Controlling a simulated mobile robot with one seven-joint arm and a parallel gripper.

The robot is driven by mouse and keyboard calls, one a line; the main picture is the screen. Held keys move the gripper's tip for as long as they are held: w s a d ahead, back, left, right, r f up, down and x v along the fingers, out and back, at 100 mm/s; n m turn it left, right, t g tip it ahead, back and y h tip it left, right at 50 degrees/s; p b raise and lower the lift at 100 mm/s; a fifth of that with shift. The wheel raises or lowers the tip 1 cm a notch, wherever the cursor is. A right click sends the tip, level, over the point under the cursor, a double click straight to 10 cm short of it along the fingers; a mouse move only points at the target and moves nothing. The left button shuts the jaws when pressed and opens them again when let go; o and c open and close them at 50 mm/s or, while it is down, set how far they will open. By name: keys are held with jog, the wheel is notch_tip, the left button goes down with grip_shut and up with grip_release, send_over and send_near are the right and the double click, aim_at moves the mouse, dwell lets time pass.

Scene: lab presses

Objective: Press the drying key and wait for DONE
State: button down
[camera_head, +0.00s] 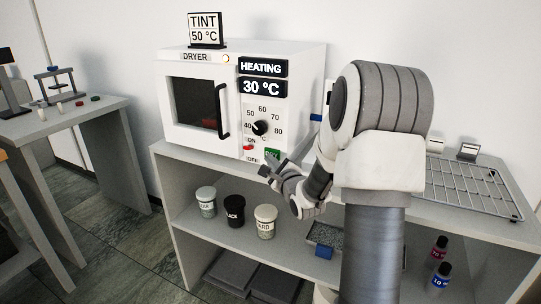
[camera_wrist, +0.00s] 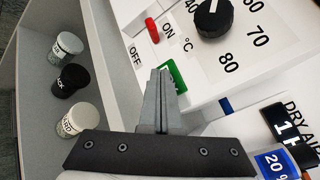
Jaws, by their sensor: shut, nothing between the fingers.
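The white dryer (camera_head: 190,145) stands on the shelf unit, its door shut. Its displays read HEATING (camera_head: 262,67) and 30 °C (camera_head: 262,87). A black dial (camera_head: 260,128) sits in a scale that includes 40 to 80, above a red ON/OFF switch (camera_head: 249,148). The green key (camera_head: 273,153) is at the panel's lower right; its lettering is partly hidden. My gripper (camera_head: 267,168) is shut and empty, just below the key. In the wrist view its fingertips (camera_wrist: 160,72) are beside the green key (camera_wrist: 178,78) and partly cover it; I cannot tell whether they touch it.
A TINT 50 °C sign (camera_head: 204,29) stands on the dryer. Several labelled jars, including a black one (camera_head: 234,212), stand on the lower shelf. A wire rack (camera_head: 465,185) is at right. A blue 20 % label (camera_wrist: 277,165) shows in the wrist view.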

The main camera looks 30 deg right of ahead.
jog(key=shift+s+a, duration=0.15)
jog(key=shift+a, duration=0.1)
jog(key=s+a, duration=0.3)
jog(key=a, duration=0.1)
jog(key=shift+s+a+b, duration=0.3)
jog(key=shift+s, duration=0.05)
dwell(1.0)
